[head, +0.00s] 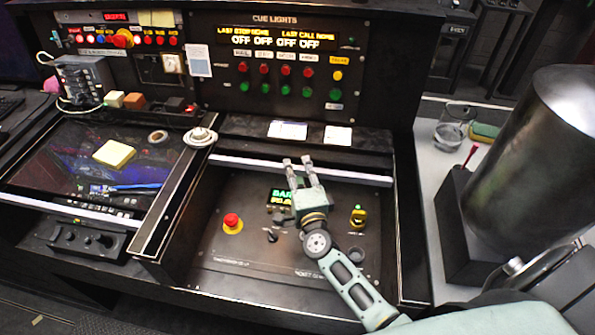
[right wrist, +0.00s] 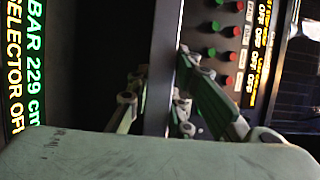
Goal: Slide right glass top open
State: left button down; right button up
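The right glass top shows as a pale front bar (head: 345,175) lying at the far side of the right bay, close under the upright console. In front of it the bay's dark control panel (head: 230,265) is bare. My right gripper (head: 298,161) is at the middle of this bar, fingers apart. In the right wrist view the bar (right wrist: 161,70) runs between the two fingers of the right gripper (right wrist: 162,85). I cannot tell whether they touch it. My left gripper is not in view.
The left glass top (head: 75,165) carries a yellow note pad (head: 114,154) and a tape roll (head: 158,137). A red button (head: 232,222) is on the right panel.

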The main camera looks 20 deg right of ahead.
jog(key=o, duration=0.5)
jog(key=v, duration=1.2)
jog(key=shift+s+d, duration=0.1)
